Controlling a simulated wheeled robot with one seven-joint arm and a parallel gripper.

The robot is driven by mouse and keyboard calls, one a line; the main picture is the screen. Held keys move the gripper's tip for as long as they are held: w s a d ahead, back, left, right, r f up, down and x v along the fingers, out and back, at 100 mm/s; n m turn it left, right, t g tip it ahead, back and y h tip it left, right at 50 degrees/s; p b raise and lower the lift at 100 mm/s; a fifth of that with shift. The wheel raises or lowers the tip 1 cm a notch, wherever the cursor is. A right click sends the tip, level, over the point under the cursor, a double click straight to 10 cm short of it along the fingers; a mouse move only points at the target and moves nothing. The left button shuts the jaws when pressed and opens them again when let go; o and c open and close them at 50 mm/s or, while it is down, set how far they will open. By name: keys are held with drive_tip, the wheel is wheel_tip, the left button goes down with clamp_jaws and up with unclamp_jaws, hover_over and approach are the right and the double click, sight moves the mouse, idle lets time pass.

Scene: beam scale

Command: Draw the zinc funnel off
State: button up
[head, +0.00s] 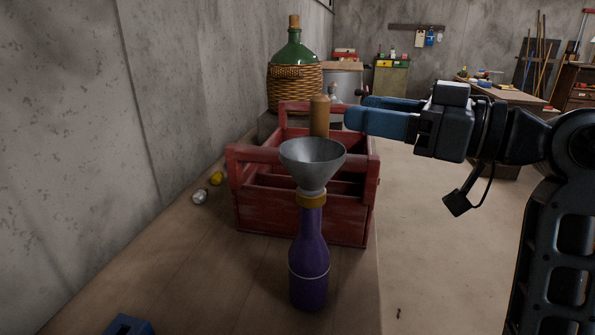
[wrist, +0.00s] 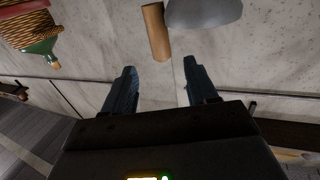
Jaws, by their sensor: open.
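The zinc funnel (head: 313,162) is a grey cone sitting upright in the neck of a purple bottle (head: 310,259) with a yellow collar. The bottle stands on the bench in front of the red crate. My gripper (head: 356,110) is open and empty, with blue fingers pointing left, above and to the right of the funnel in the head view. In the wrist view, my gripper (wrist: 158,78) shows its two fingers apart with nothing between them. The funnel's grey rim (wrist: 204,12) is cut off at the top of that view, beyond the fingertips.
A red wooden crate (head: 300,218) stands behind the bottle, with a tan cylinder (head: 320,115) rising behind the funnel. A green wicker-wrapped demijohn (head: 294,72) is farther back. A blue object (head: 129,325) is at the near left.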

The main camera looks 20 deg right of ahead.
sight(321, 109)
drive_tip(key=x, duration=0.4)
drive_tip(key=p+x, duration=0.1)
drive_tip(key=x, duration=0.2)
drive_tip(key=shift+w+a+f, duration=0.25)
drive_tip(key=shift+a, duration=0.05)
clamp_jaws()
